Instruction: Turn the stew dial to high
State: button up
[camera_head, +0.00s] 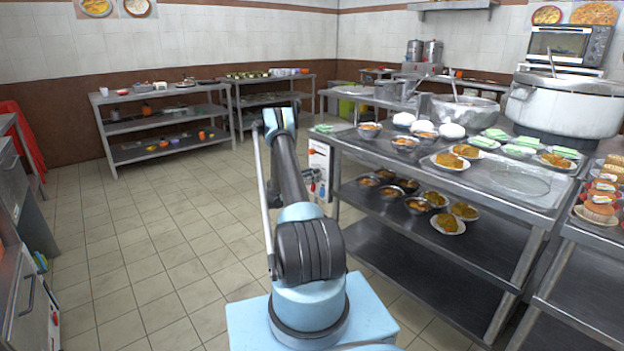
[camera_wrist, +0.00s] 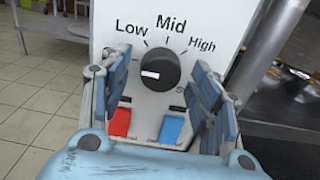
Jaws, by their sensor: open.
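The stew dial (camera_wrist: 165,62) is a round black knob on a white panel (camera_wrist: 210,20) in the wrist view. Labels Low, Mid and High arc over it from left to right. A white mark shows on the knob's left part, below the Low label. My gripper (camera_wrist: 161,78) is open, with one blue finger on each side of the dial. Whether either finger touches the knob I cannot tell. The right finger covers part of a label beginning with S.
A red switch (camera_wrist: 119,122) and a blue switch (camera_wrist: 171,127) sit below the dial, between my fingers. The steel counter (camera_head: 518,182) carries bowls, plates and a large white pot (camera_head: 565,106). The tiled floor (camera_head: 150,240) to the left is clear.

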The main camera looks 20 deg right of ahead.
jog(key=c, duration=1.1)
jog(key=shift+m, duration=13.5)
